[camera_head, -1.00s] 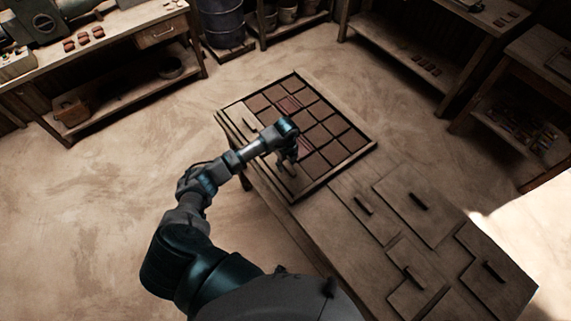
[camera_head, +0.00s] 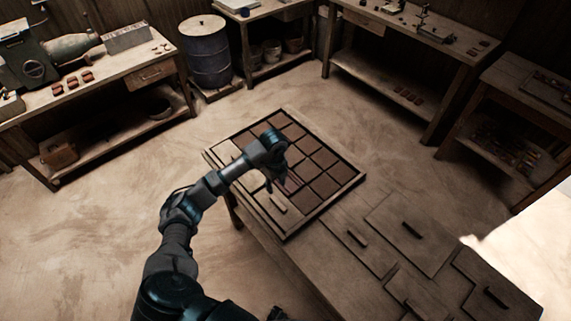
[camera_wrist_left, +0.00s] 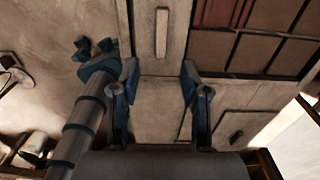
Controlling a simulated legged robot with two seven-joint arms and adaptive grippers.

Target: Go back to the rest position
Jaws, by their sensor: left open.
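My left gripper (camera_head: 279,178) hangs over the near-left part of the square wooden tray (camera_head: 345,191) of brown tiles (camera_head: 323,157) on the bench. It is open; its two fingers stand apart with nothing between them in the left wrist view (camera_wrist_left: 157,85). Under it, a pale wooden piece with a bar handle (camera_head: 278,204) lies at the tray's near edge; the bar also shows in the wrist view (camera_wrist_left: 162,32). At the left of the wrist view, a blue-grey arm of mine ends in small prongs (camera_wrist_left: 94,48); I cannot tell their opening.
Wooden panels with dark handles (camera_head: 411,230) cover the bench to the right of the tray. A blue drum (camera_head: 206,52), a workbench (camera_head: 100,82) and shelves (camera_head: 400,85) stand along the back. Bare floor (camera_head: 90,215) lies left of the bench.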

